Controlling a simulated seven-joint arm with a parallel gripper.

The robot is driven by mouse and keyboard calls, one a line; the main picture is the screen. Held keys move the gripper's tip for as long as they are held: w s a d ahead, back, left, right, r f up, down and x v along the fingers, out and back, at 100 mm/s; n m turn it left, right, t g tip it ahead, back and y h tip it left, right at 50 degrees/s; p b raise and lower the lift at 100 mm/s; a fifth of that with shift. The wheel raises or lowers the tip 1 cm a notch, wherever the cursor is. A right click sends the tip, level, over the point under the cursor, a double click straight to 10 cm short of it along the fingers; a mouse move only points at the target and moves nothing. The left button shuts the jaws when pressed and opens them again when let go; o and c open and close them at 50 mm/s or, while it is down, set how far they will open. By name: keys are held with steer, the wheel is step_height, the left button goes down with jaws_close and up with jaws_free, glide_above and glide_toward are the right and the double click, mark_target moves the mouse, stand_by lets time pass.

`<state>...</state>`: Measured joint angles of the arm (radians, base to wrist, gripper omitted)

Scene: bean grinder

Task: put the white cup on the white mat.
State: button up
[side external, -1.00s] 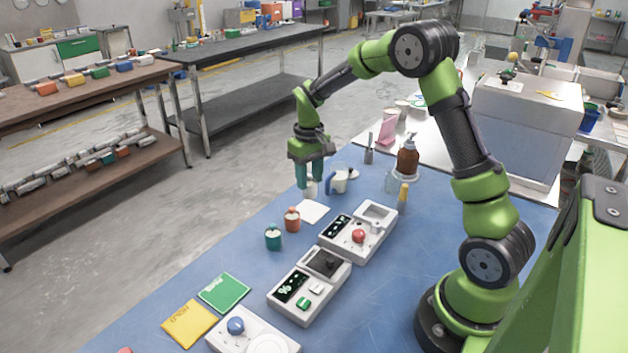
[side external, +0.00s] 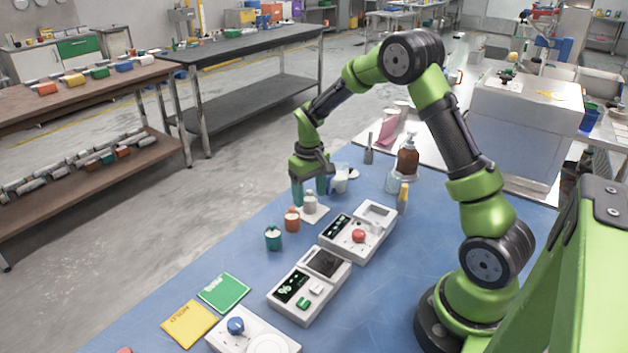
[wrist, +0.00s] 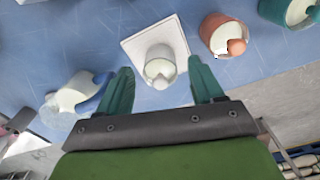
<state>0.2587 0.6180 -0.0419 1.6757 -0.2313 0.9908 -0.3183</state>
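The white cup (side external: 309,205) stands upright on the white mat (side external: 320,215). In the wrist view the cup (wrist: 159,62) is near the edge of the mat (wrist: 137,45) closest to my gripper. My gripper (side external: 309,197) is open, low behind the cup. In the wrist view its two teal fingers (wrist: 160,68) are spread to either side of the cup, with a visible gap on each side.
An orange cup (side external: 292,220) and a teal cup (side external: 273,238) stand in front of the mat. A white and blue object (side external: 338,180) is close behind my gripper. Grey consoles (side external: 357,232) with buttons lie to the right.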

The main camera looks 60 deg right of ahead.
steer(key=shift+r, duration=0.15)
step_height(320, 180, up, 12)
steer(key=s+a+r+t, duration=0.3)
steer(key=s+a+r, duration=0.5)
steer(key=a, duration=0.1)
steer(key=s+a+t+y, duration=0.1)
steer(key=s+a+t, duration=0.1)
steer(key=s, duration=0.4)
steer(key=s+a+m+t+y, duration=0.1)
steer(key=s+a+t, duration=0.1)
steer(key=s+a, duration=0.3)
steer(key=shift+s+a+r, duration=0.15)
steer(key=shift+s, duration=0.3)
